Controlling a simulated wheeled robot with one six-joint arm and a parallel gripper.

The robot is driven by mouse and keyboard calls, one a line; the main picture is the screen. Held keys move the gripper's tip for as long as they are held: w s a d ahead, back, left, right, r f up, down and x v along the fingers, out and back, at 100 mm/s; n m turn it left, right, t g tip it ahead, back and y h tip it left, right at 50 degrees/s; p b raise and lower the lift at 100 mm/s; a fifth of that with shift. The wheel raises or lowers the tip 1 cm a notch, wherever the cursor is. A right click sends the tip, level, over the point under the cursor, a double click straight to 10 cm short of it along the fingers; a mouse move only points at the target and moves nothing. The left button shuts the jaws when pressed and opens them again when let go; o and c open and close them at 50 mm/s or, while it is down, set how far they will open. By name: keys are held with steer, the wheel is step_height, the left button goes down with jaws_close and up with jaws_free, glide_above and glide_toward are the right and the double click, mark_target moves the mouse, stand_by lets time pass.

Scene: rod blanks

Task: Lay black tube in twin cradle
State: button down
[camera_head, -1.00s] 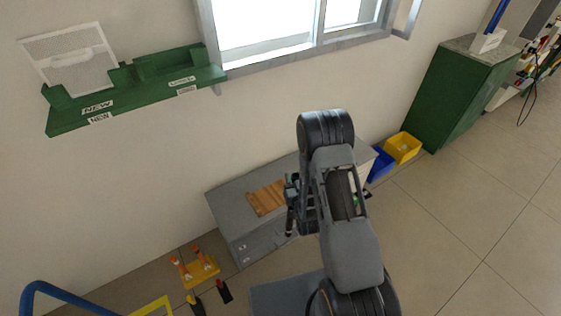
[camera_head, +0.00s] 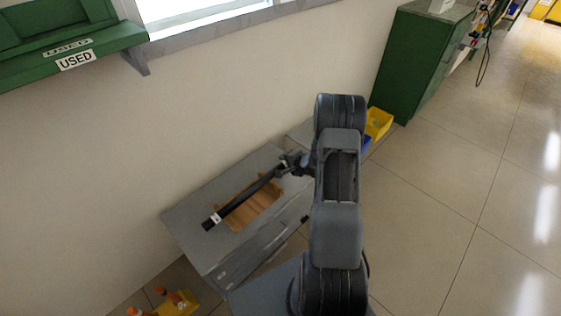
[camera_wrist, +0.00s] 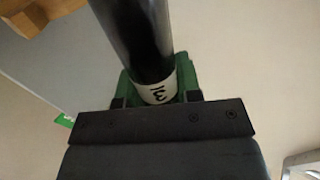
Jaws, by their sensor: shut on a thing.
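The black tube (camera_head: 245,198) is a long dark rod with a pale band near its far end, slanting over the grey cabinet top. My gripper (camera_head: 290,165) is shut on its near end. In the wrist view the tube (camera_wrist: 138,35) runs up from between the green-padded jaws (camera_wrist: 158,92), with a white marked label by the jaws. A wooden piece (camera_head: 262,212), seemingly the twin cradle, lies on the cabinet under the tube; its edge shows in the wrist view (camera_wrist: 38,16). The tube hides part of it. I cannot tell whether they touch.
The grey cabinet (camera_head: 190,222) stands against the wall. A green shelf marked USED (camera_head: 100,48) hangs at upper left. A yellow bin (camera_head: 378,123) and a green cabinet (camera_head: 400,65) stand beyond my arm. Orange-topped items on a yellow base (camera_head: 178,302) are at lower left. Floor at right is clear.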

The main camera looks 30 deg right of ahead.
steer(key=shift+w+d+f, duration=0.1)
steer(key=shift+d+f, duration=0.15)
steer(key=shift+f, duration=0.1)
steer(key=f+b, duration=0.4)
steer(key=b, duration=0.1)
steer(key=f+b, duration=0.3)
steer(key=shift+a, duration=0.25)
steer(key=shift+w+f+b, duration=0.1)
steer(key=shift+f+b, duration=0.55)
steer(key=shift+f, duration=0.4)
steer(key=c, duration=0.7)
jaws_free()
